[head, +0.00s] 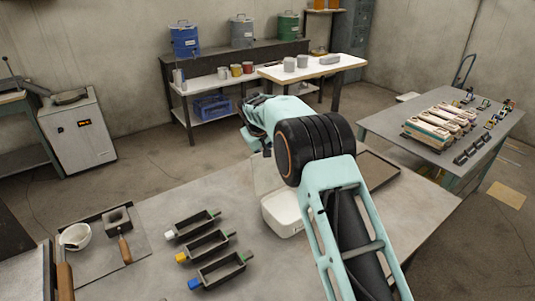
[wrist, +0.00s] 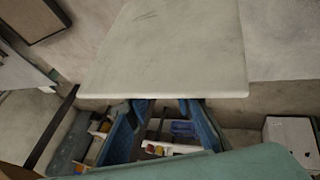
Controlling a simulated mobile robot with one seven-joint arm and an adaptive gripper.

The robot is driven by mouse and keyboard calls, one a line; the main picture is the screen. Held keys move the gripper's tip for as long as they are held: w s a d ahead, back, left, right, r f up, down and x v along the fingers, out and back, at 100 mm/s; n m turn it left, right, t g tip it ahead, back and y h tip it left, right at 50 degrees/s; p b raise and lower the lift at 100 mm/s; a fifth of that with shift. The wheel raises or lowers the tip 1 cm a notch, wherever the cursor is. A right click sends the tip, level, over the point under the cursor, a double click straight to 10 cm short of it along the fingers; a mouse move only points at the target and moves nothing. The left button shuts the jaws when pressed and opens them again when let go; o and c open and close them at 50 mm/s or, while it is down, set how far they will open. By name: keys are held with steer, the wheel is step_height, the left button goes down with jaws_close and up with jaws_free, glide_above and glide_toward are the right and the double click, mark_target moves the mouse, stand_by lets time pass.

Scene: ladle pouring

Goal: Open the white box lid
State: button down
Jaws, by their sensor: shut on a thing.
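The white box (head: 283,213) sits on the grey table, partly hidden behind my arm. In the wrist view the lid (wrist: 168,55) is a large pale panel with a straight near edge. My gripper (wrist: 168,103) has its blue-padded fingers at that edge and is shut on the lid. The fingertips are hidden in the head view, so the exact contact is not clear.
Several dark moulds with coloured ends (head: 208,246) lie left of the box. A ladle with a wooden handle (head: 124,248) and a white bowl (head: 75,236) are further left. A dark-rimmed tray (head: 378,168) lies right of my arm. The table between moulds and box is clear.

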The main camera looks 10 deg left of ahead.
steer(key=shift+a, duration=0.35)
steer(key=c, duration=1.7)
jaws_free()
steer(key=shift+c, duration=0.2)
steer(key=shift+d, duration=0.1)
steer(key=v, duration=1.2)
